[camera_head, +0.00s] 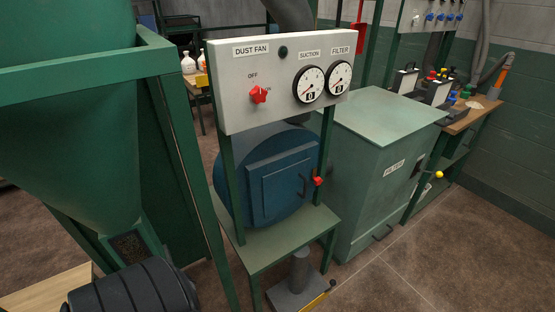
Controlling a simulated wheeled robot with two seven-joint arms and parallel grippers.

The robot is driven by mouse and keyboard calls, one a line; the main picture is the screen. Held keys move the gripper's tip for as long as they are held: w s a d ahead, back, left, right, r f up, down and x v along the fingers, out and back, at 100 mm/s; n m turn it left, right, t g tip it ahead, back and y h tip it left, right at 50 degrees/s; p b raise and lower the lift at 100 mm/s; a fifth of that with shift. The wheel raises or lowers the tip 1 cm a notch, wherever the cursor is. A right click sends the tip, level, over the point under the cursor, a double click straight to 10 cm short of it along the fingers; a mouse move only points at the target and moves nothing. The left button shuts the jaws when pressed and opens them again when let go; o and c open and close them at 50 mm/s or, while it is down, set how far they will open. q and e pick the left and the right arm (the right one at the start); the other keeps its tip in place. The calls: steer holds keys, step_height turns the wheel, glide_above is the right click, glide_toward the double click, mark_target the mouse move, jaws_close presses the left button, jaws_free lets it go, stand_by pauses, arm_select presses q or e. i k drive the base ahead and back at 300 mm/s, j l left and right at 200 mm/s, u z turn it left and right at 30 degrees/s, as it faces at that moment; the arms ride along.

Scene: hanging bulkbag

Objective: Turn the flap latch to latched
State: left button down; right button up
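A small red latch handle (318,181) sits at the right edge of the square flap door (282,185). This door is on the front of the round blue fan housing (236,180). A dark bar handle (301,186) is on the door, just left of the red latch. The door looks closed. The latch is too small to tell whether it is latched. Neither of my grippers is in view.
Above the housing is a grey panel (230,104) with a red knob (258,95) and two gauges. A green FILTER cabinet (362,190) stands close on the right. A green post (185,180) and hopper (80,150) fill the left. Floor (420,270) is clear at front right.

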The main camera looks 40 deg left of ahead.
mark_target(317, 182)
steer(key=u, duration=1.05)
steer(key=i+l+u, duration=0.1)
steer(key=l, duration=0.3)
steer(key=i+l+u, duration=0.1)
steer(key=i+l, duration=0.15)
steer(key=l, duration=0.15)
steer(key=i+l+u, duration=0.1)
steer(key=l, duration=0.3)
